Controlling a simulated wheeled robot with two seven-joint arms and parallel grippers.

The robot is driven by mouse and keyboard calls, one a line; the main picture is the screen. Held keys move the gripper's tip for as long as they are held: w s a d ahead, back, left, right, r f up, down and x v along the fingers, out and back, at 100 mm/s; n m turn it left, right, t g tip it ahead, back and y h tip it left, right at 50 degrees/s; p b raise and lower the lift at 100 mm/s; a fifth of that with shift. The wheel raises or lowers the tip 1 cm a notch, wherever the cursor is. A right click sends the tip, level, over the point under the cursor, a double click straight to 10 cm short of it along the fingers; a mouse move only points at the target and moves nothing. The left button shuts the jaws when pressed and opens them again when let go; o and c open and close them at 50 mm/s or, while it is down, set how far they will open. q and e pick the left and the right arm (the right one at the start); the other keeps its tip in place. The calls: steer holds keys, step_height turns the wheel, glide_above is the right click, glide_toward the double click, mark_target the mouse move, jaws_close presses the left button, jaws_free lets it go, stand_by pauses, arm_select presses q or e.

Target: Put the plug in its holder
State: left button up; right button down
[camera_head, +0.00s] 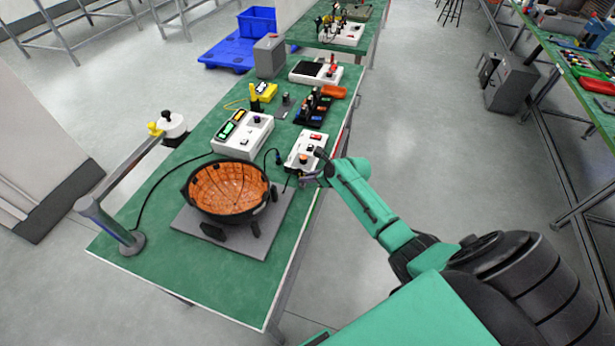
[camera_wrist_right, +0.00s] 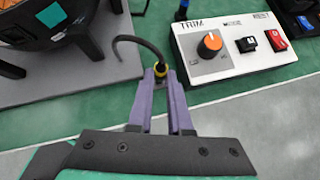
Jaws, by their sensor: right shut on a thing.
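My right gripper (camera_head: 309,181) is at the right edge of the green bench, in front of the white TRIM box. In the right wrist view its purple fingers (camera_wrist_right: 160,76) are shut on a small dark plug with a yellow ring (camera_wrist_right: 160,68). A black cable (camera_wrist_right: 128,39) curves from the plug to the left. The plug is too small to make out in the head view. A blue-and-black upright connector (camera_wrist_right: 182,11) stands at the left back of the TRIM box; whether it is in a holder I cannot tell. No empty plug holder is clear. My left gripper is not in view.
The TRIM box (camera_wrist_right: 245,48) has an orange knob and black and red switches. A black bowl-shaped fixture with orange lining (camera_head: 229,190) stands on a grey plate (camera_head: 256,243) to the left. A white unit (camera_head: 243,134) and a dark rack (camera_head: 312,104) stand farther back. The bench's front is clear.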

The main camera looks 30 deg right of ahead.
steer(key=shift+f+b, duration=0.45)
steer(key=shift+f, duration=0.35)
steer(key=c, duration=0.8)
jaws_free()
steer(key=shift+o, duration=0.2)
steer(key=shift+r, duration=0.1)
steer(key=shift+s+d+r, duration=0.1)
steer(key=shift+s+r, duration=0.1)
steer(key=shift+s, duration=0.05)
steer(key=p+v, duration=0.1)
steer(key=v, duration=1.2)
steer(key=shift+s+r, duration=0.2)
steer(key=shift+s, duration=0.05)
steer(key=shift+d, duration=0.15)
